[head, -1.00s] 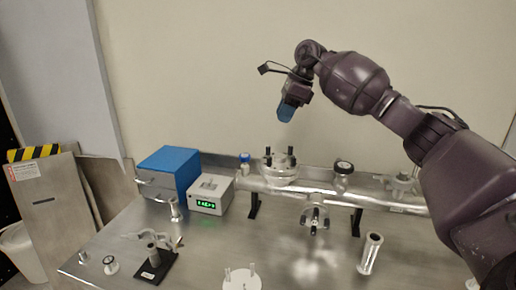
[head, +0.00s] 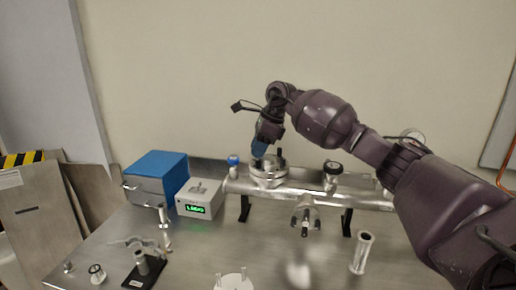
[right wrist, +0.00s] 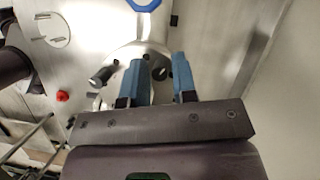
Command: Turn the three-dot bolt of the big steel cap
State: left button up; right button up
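The big steel cap (head: 268,174) sits on the left part of the horizontal steel pipe, with dark bolts standing up from it. In the right wrist view the cap (right wrist: 128,54) lies beyond my fingers, with one dark bolt (right wrist: 101,77) left of them and another (right wrist: 159,72) showing between them. I cannot make out dots on any bolt. My right gripper (head: 259,148) has blue fingers and points down just above the cap. In the right wrist view its fingers (right wrist: 159,80) are apart, and I see nothing clamped. My left gripper is not in view.
A blue box (head: 157,178) and a meter with a green display (head: 198,200) stand left of the pipe (head: 305,192). A blue-topped valve (head: 233,161) is close left of the cap; a black-knobbed valve (head: 332,170) is to its right.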

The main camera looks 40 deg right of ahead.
grip_shut()
